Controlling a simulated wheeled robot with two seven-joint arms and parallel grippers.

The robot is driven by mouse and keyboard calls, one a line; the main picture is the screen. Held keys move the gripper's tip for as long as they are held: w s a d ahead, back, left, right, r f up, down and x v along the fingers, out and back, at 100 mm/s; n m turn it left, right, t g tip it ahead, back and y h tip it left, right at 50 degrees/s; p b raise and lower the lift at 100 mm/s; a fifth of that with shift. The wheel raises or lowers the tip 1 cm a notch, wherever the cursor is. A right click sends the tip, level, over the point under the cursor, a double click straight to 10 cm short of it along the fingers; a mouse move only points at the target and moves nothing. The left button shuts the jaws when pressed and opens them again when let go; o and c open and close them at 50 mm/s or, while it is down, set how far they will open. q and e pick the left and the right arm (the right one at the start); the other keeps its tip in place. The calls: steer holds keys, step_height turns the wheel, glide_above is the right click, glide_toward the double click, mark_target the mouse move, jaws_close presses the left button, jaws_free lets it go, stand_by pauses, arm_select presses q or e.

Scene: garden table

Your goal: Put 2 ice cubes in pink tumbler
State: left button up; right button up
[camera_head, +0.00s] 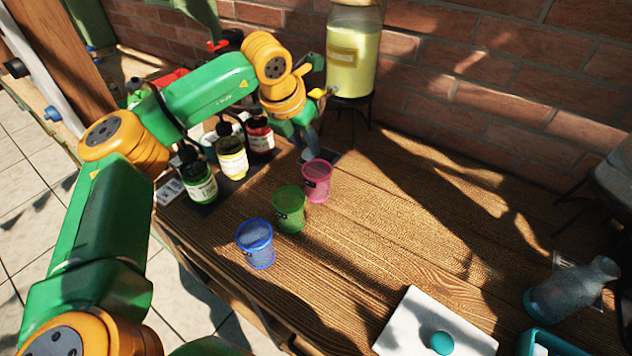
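The pink tumbler (317,181) stands upright on the wooden table, at the back of a row with the green tumbler (289,209) and the blue tumbler (255,244). My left gripper (308,144) points down just behind and left of the pink tumbler, apart from its rim in the picture. Its dark fingers are small and partly hidden, so I cannot tell whether they are open or shut. A small pale patch (307,155) shows by the fingertips; I cannot tell what it is. No ice cube is clearly visible. My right gripper is not in view.
Several labelled bottles (232,157) stand left of the tumblers. A glass dispenser (352,60) with yellow liquid stands at the wall. A white lid-like slab (407,322) with a teal knob, a teal container (528,346) cut off by the frame, and a glass bottle (572,290) are at lower right.

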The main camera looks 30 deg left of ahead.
arm_select(q)
steer(key=shift+o, duration=1.3)
steer(key=b+v, duration=0.1)
steer(key=v, duration=0.6)
steer(key=shift+b, duration=0.4)
steer(key=shift+a, duration=0.1)
